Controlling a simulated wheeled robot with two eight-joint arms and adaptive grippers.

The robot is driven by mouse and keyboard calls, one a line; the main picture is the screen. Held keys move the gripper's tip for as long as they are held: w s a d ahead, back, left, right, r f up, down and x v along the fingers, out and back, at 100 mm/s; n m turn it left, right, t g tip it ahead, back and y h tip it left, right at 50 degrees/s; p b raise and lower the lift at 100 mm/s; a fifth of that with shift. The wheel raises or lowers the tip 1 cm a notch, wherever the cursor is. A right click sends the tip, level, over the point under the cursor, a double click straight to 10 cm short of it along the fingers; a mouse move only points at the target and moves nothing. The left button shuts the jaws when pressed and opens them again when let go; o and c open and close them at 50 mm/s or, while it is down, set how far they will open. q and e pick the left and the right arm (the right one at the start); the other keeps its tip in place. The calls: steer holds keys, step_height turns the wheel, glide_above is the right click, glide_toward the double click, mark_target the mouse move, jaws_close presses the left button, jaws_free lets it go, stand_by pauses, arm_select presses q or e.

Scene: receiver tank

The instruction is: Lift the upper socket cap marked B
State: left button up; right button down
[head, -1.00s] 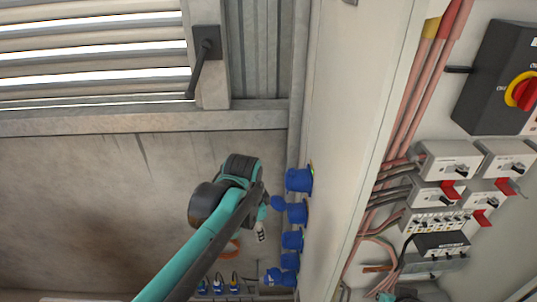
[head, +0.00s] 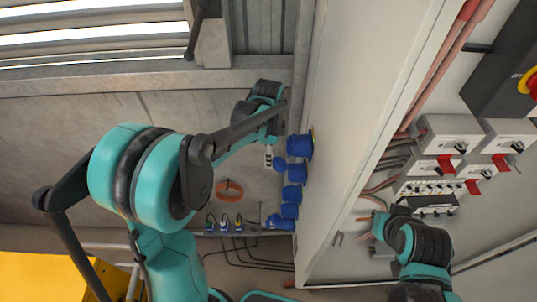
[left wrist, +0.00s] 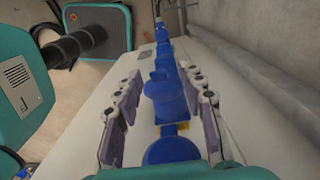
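A column of blue sockets runs down the pale cabinet side in the head view, with the top socket (head: 300,147) highest. A round blue cap (head: 280,165) sticks out to the left just below it. No letter B is readable. My left gripper (head: 268,157) is beside the upper sockets, close to this cap. In the left wrist view my left gripper (left wrist: 165,112) is open, its fingers either side of a blue socket (left wrist: 165,92). A round blue part (left wrist: 172,151) lies nearer the palm. Contact cannot be told. My right gripper (head: 380,222) is mostly hidden by its wrist.
The white cabinet wall (head: 345,120) stands right of the sockets. Grey breakers (head: 447,133) with red tabs and pink cables are beyond it. An orange ring (head: 229,190) and several plugs (head: 224,222) hang on the back wall. A louvred window (head: 90,45) is upper left.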

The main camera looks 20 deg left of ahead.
arm_select(q)
steer(key=shift+s+f, duration=0.2)
steer(key=shift+f, duration=0.1)
steer(key=shift+w, duration=0.1)
jaws_close()
steer(key=shift+a+f, duration=0.1)
step_height(320, 180, down, 6)
steer(key=a+t+h+b, duration=0.2)
steer(key=h+b, duration=0.5)
steer(key=b, duration=0.4)
steer(key=shift+s+a+h, duration=0.15)
steer(key=shift+s+h, duration=0.15)
steer(key=shift+s, duration=0.1)
steer(key=shift+r, duration=0.2)
